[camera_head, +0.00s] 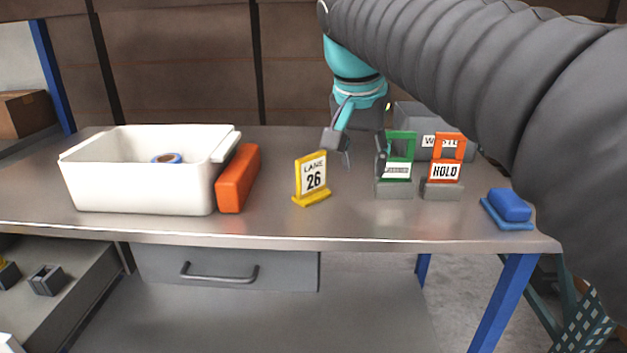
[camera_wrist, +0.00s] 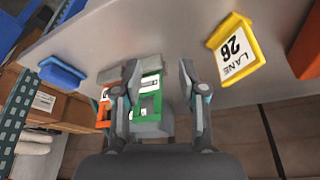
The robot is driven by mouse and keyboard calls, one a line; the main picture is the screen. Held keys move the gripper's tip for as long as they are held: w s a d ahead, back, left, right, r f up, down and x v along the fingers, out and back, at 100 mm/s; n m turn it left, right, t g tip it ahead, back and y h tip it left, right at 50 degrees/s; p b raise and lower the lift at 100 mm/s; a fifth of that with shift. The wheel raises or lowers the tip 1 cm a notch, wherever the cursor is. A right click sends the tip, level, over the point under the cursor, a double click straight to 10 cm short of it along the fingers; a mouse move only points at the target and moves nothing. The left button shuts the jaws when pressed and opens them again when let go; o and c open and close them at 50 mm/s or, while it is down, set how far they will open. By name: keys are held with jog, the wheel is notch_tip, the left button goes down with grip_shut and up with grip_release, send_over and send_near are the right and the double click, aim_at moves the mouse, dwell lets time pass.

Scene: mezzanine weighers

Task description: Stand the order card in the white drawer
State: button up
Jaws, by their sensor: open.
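The white drawer (camera_head: 140,185) is an open-topped bin at the left of the steel table, with a blue and white roll (camera_head: 167,158) inside. A green-framed card (camera_head: 400,143) stands upright in a grey block; its small label is too blurred to read, so I cannot tell whether it is the order card. An orange-framed HOLD card (camera_head: 446,171) stands just right of it. My gripper (camera_head: 362,155) is open and empty, beside the green card. In the wrist view, the green card (camera_wrist: 148,100) shows between the open fingers (camera_wrist: 154,85), nearer the left one.
A yellow LANE 26 sign (camera_head: 313,178) stands mid-table. An orange block (camera_head: 238,180) lies against the drawer's right side. A grey WASTE bin (camera_head: 420,118) is behind the cards. A blue block on a pad (camera_head: 510,206) lies at the right. The front middle of the table is clear.

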aim_at(309, 156)
jog(key=w+a+r+m+h, duration=0.1)
jog(key=w+a+r+m, duration=0.15)
jog(key=a, duration=0.25)
jog(key=w+a+r+m+h, duration=0.1)
jog(key=w+a+r+m, duration=0.1)
jog(key=w+a+r, duration=0.3)
jog(key=shift+g, duration=0.3)
jog(key=b+x, duration=0.1)
jog(key=x, duration=0.2)
jog(key=a+b+x, duration=0.1)
jog(key=x, duration=0.2)
jog(key=s+b+x, duration=0.1)
jog(key=x, duration=0.3)
jog(key=shift+a+f, duration=0.2)
jog(key=shift+f, duration=0.25)
jog(key=f, duration=0.2)
jog(key=w+f+b, duration=0.1)
jog(key=shift+w+d+f, duration=0.1)
jog(key=shift+w+f, duration=0.05)
jog(key=shift+f, duration=0.2)
jog(key=shift+w+d+f, duration=0.2)
jog(key=shift+f, duration=0.4)
grip_shut()
